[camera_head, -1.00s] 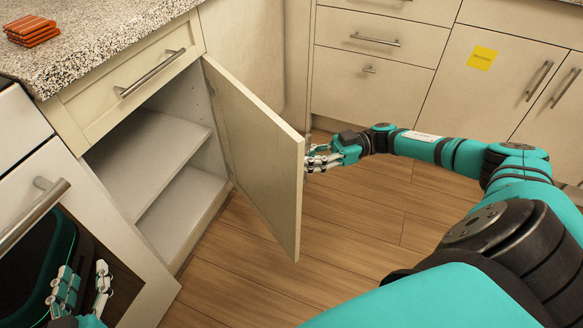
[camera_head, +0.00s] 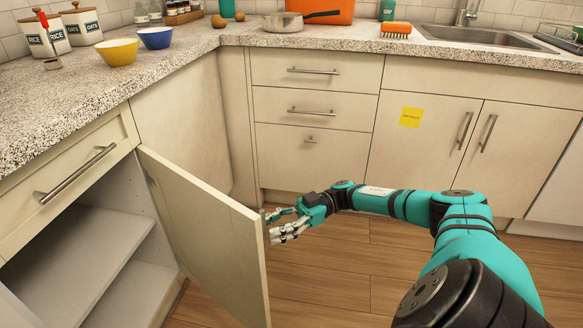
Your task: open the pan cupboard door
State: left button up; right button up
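The cupboard door (camera_head: 205,235) at the left stands swung well out from its cabinet. The open cupboard (camera_head: 85,265) shows a pale interior with a shelf, and no pans are visible in the part I see. My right gripper (camera_head: 274,226) is just beyond the door's free edge, on its outer side. Its fingers look spread apart and point left towards the door. The door's outer face and any handle on it are hidden, so I cannot tell whether the fingers touch it. My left gripper is out of view.
A drawer with a bar handle (camera_head: 75,175) sits above the open cupboard. Closed double doors (camera_head: 425,150) with a yellow label (camera_head: 411,117) stand at the back right. Bowls and jars are on the granite counter (camera_head: 170,78). The wooden floor (camera_head: 335,265) around my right arm is clear.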

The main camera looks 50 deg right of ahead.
jog(key=v, duration=1)
jog(key=shift+d, duration=0.35)
jog(key=shift+s, duration=0.1)
